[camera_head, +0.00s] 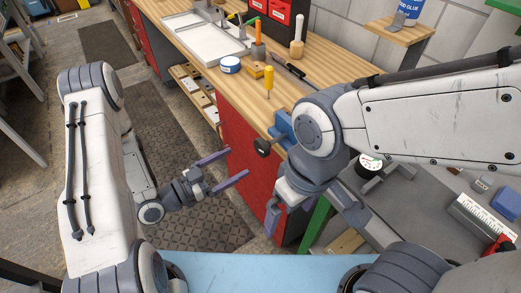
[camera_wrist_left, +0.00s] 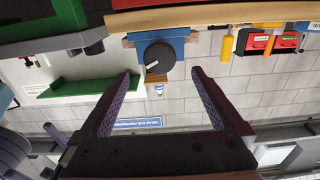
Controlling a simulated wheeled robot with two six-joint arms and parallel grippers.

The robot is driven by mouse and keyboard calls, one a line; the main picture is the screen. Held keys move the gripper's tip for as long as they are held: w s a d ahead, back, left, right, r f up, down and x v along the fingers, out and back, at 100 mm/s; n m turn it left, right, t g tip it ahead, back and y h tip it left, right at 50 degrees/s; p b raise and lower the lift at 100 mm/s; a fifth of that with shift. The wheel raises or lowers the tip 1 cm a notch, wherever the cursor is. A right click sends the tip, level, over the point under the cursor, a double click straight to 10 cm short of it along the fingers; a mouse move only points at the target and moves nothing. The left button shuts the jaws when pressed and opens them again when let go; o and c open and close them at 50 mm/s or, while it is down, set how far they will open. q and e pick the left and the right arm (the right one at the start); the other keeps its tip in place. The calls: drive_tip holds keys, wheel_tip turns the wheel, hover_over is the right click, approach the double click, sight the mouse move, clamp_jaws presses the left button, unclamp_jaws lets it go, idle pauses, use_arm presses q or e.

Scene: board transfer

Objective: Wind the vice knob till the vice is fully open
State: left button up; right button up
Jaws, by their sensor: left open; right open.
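The blue vice (camera_head: 284,128) is mounted at the front edge of the wooden workbench, partly hidden by my right arm. Its black knob (camera_head: 262,147) faces out over the floor. My left gripper (camera_head: 238,163) is open and empty, its fingers pointing at the knob and apart from it. In the left wrist view, the round knob (camera_wrist_left: 157,58) with a pale mark shows beyond and between my open fingertips (camera_wrist_left: 161,75), with the blue vice (camera_wrist_left: 180,47) behind it. My right gripper (camera_head: 320,225) is open and empty, low in front of the bench. The vice's jaw gap is not clear.
A red cabinet front (camera_head: 240,165) is below. A grey table (camera_head: 430,205) with a gauge (camera_head: 370,163) stands at right.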

sight(260, 151)
use_arm(q)
drive_tip(key=p+x, duration=0.2)
drive_tip(key=x, duration=0.8)
drive_tip(key=shift+d, duration=0.1)
drive_tip(key=c, duration=1.3)
drive_tip(key=shift+n, duration=0.3)
drive_tip(key=n, duration=0.5)
drive_tip(key=shift+s+n, duration=0.15)
drive_tip(key=shift+n, duration=0.15)
drive_tip(key=n, duration=0.6)
drive_tip(key=shift+r+p, duration=0.1)
drive_tip(key=shift+p, duration=0.3)
drive_tip(key=shift+n, duration=0.4)
